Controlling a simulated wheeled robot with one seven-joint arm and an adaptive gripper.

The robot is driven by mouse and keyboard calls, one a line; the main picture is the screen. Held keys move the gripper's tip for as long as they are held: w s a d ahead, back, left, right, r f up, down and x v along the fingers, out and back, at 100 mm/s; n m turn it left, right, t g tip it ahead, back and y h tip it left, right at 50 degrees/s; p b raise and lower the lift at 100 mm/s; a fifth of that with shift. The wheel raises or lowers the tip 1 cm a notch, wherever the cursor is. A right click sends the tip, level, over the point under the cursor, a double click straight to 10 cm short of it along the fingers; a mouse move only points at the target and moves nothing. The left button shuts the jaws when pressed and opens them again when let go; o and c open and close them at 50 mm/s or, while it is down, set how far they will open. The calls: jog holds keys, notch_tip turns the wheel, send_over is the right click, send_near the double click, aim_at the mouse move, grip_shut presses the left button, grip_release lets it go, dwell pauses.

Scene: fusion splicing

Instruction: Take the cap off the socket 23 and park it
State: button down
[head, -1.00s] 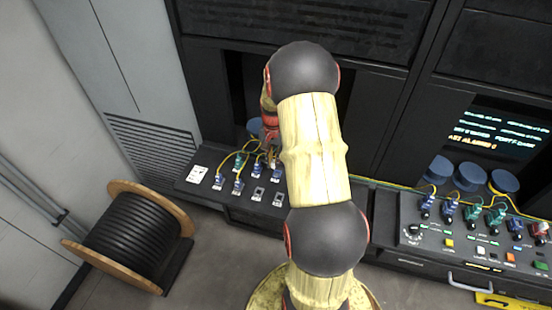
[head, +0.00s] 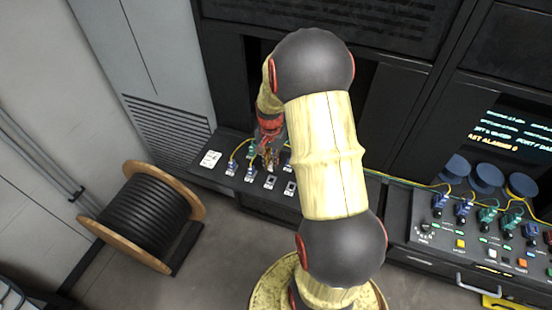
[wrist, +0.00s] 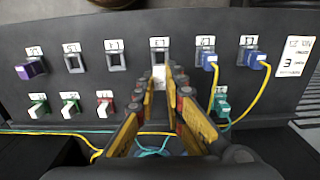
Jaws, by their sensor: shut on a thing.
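My gripper (wrist: 160,88) is in the middle of the wrist view, its two yellow fingers reaching to the dark socket panel. It is shut on a small pale cap (wrist: 159,76), which sits at or just in front of a socket in the panel's upper row. I cannot tell whether the cap is still seated. The label (wrist: 159,43) above that socket is too small to read surely. In the head view my gripper (head: 269,160) is over the left panel, and the cap cannot be made out there.
Two empty grey sockets (wrist: 115,60) lie left of my gripper, with a purple plug (wrist: 32,68) beyond. Blue plugs (wrist: 209,61) with yellow cables stand close on the right. Green, red and teal plugs fill the lower row. A cable reel (head: 143,218) stands on the floor.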

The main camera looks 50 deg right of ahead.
jog(key=shift+a+f+b, duration=0.1)
jog(key=shift+f+b, duration=1.7)
jog(key=shift+f, duration=1.35)
jog(key=shift+f, duration=0.55)
jog(key=c, duration=1.9)
grip_release()
jog(key=shift+o, duration=0.5)
jog(key=shift+r, duration=0.15)
notch_tip(320, 180, up, 12)
jog(key=shift+f, duration=0.1)
